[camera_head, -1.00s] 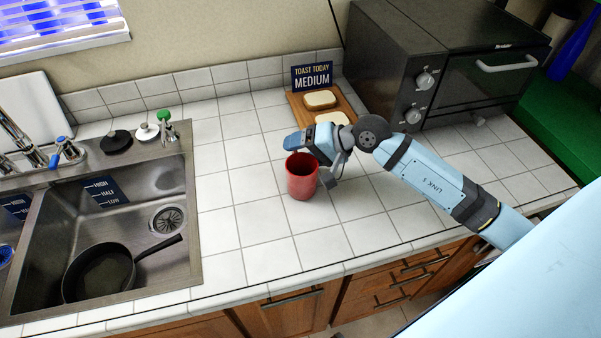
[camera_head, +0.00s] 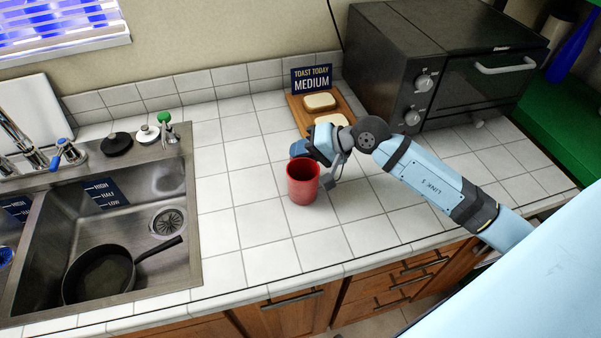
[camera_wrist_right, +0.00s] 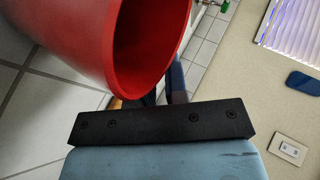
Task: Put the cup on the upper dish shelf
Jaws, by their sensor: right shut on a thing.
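The red cup (camera_head: 302,184) is upright at the counter's middle, its open mouth facing up. My right gripper (camera_head: 318,165) is at the cup's far side and shut on it; the cup hides most of the fingers. In the right wrist view the cup (camera_wrist_right: 95,40) fills the upper left, close against the gripper (camera_wrist_right: 160,95), whose fingertips are hidden behind it. I cannot tell whether the cup's base touches the tiles. My left gripper is not in view. No dish shelf shows.
A sink (camera_head: 150,258) with a black pan (camera_head: 98,274) is at left. A board (camera_head: 297,107) with bread slices and a sign (camera_head: 312,78) stands behind the gripper. A dark toaster oven (camera_head: 385,60) is at back right. White tiles (camera_head: 235,195) left of the cup are clear.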

